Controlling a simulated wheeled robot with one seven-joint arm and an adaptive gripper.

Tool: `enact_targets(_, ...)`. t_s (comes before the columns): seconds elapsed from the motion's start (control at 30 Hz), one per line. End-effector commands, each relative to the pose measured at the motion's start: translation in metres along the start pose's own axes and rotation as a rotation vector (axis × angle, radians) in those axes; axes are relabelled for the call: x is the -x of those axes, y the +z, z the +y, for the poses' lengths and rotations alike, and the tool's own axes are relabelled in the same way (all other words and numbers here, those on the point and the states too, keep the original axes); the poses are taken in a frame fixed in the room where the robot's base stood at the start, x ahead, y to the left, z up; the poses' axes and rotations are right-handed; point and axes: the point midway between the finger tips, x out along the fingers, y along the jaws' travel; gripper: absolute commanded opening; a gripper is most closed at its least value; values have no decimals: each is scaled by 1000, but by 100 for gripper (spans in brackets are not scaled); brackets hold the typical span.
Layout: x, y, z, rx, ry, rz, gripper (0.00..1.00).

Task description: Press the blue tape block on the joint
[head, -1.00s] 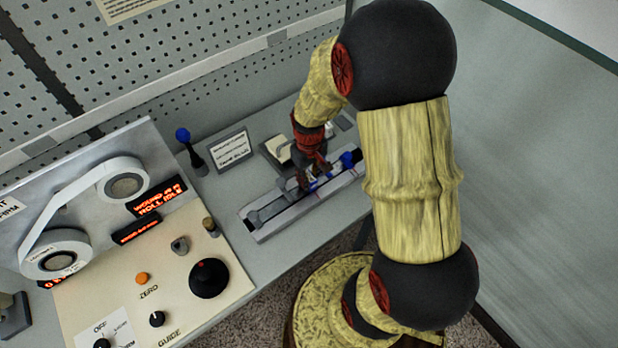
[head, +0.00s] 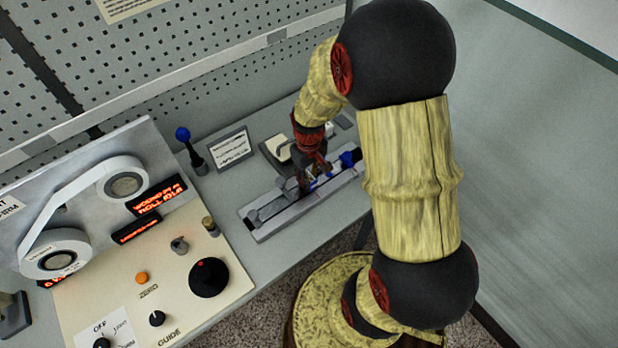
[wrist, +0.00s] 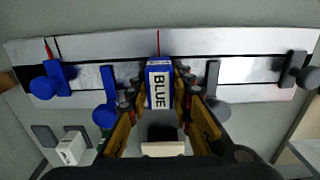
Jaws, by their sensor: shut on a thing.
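The blue tape block (wrist: 158,85), with a white label reading BLUE, sits upright between the fingers of my gripper (wrist: 158,100) in the wrist view. My gripper is shut on it. The block is over the near part of the pale splicing rail (wrist: 225,46), in line with a thin red mark (wrist: 158,42) on the rail. I cannot tell whether the block's underside touches the rail. In the head view my gripper (head: 316,170) is down at the rail (head: 262,236), and the arm and fingers largely hide the block.
Blue clamps (wrist: 60,80) stand left of the block and grey clamps (wrist: 213,85) right of it in the wrist view. A small white box (wrist: 70,148) lies at lower left. In the head view, a blue-knobbed lever (head: 183,135), a sign (head: 230,148) and the winder panel (head: 170,270) stand left.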

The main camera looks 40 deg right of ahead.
Motion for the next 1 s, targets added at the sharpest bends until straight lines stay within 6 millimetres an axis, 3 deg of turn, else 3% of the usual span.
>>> enact_targets(1.0, 68, 0, 0, 0, 0, 1, 0)
